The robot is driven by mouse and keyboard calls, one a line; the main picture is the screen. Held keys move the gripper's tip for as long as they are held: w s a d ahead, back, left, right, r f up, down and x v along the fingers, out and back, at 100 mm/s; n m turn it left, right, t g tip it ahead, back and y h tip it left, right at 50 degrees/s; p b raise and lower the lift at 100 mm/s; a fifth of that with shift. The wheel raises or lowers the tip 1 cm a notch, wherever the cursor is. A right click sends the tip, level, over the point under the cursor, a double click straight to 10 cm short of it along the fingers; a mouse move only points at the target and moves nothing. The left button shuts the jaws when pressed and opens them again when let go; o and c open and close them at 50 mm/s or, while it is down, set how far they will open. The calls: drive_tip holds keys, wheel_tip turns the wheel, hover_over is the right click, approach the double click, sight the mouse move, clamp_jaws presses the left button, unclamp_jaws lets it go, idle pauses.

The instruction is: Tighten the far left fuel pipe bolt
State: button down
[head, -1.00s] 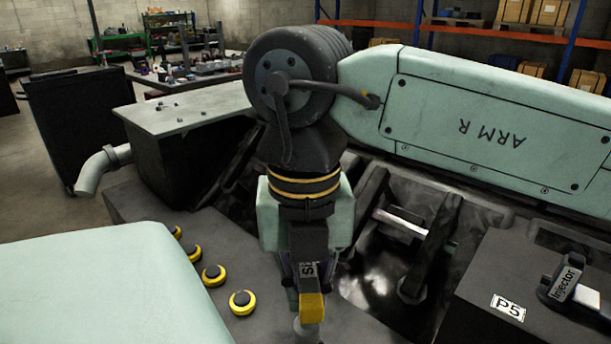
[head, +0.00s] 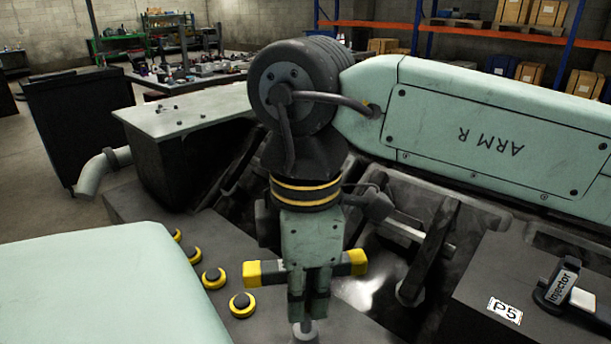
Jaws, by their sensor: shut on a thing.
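My gripper (head: 309,296) hangs pointing down near the bottom middle of the head view. It is shut on a tool (head: 264,272) with a dark bar-shaped handle and yellow ends, which lies crosswise between the fingers. A grey metal shaft (head: 305,330) shows below the fingers and runs towards the bottom edge of the picture. The far left fuel pipe bolt cannot be made out. What the lower end of the tool touches is out of the picture.
Several yellow-ringed black knobs (head: 242,304) line the dark engine surface left of my gripper. A bent grey pipe (head: 97,172) sticks out at the left. A block marked P5 (head: 470,292) with an injector tool (head: 562,283) stands at the right.

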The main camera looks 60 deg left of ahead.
idle(0.3)
drive_tip(key=shift+r, duration=0.8)
drive_tip(key=n, duration=1.3)
drive_tip(key=shift+n, duration=0.4)
drive_tip(key=n, duration=0.7)
drive_tip(key=shift+s, duration=0.1)
drive_tip(key=n, duration=0.8)
